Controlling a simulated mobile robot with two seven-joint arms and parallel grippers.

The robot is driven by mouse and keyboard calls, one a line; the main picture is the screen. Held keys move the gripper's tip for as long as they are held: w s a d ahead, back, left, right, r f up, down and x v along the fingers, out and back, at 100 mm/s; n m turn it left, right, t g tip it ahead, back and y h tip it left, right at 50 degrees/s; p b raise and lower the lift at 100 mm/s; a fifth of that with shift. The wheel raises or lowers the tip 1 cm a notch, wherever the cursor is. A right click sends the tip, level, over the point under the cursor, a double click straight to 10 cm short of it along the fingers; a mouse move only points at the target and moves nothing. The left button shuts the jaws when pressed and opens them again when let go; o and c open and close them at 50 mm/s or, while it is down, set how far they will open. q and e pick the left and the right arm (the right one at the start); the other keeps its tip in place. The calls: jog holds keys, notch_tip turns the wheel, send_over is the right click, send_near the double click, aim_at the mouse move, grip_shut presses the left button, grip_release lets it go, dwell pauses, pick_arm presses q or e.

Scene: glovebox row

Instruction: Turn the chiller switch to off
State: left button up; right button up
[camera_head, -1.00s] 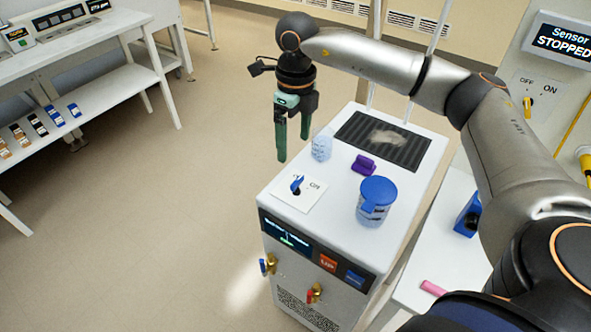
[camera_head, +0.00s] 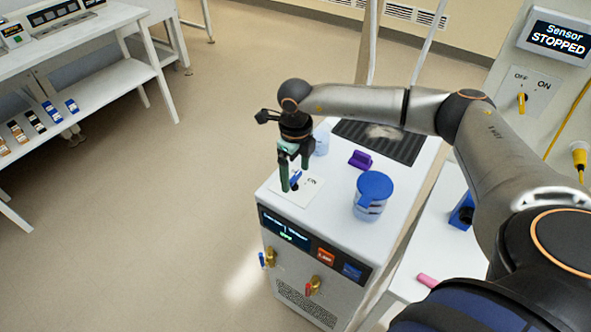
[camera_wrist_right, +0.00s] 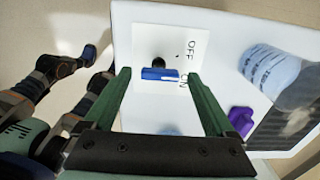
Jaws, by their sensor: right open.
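The chiller (camera_head: 318,233) is a white box with a dark display on its front. On its top is a white switch plate (camera_head: 313,192) marked OFF and ON. Its blue knob (camera_wrist_right: 160,74) shows well in the right wrist view, its long bar lying level with one end near the ON mark. I cannot tell its exact setting. My right gripper (camera_head: 294,176) is over the plate, pointing down. In the wrist view its green fingers (camera_wrist_right: 159,76) are open, one on each side of the knob and apart from it. My left gripper is not in view.
On the chiller top are a blue-lidded jar (camera_head: 373,196), a purple object (camera_head: 361,160), a small clear beaker (camera_head: 321,139) and a dark mat (camera_head: 407,150). Valves (camera_head: 313,285) stick out of its front. Another OFF/ON switch (camera_head: 522,100) is at right, under a "Sensor STOPPED" display (camera_head: 559,41).

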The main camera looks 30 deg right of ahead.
jog(key=shift+c, duration=0.3)
jog(key=c, duration=1.3)
jog(key=shift+f+n+b, duration=0.1)
jog(key=shift+n+b, duration=0.2)
jog(key=shift+n, duration=0.1)
jog(key=shift+n+b, duration=0.45)
jog(key=shift+n, duration=0.45)
jog(key=shift+w+n+b, duration=0.1)
jog(key=shift+n+b, duration=0.6)
jog(key=shift+n, duration=1)
jog(key=o, duration=1.4)
jog(key=shift+c, duration=0.2)
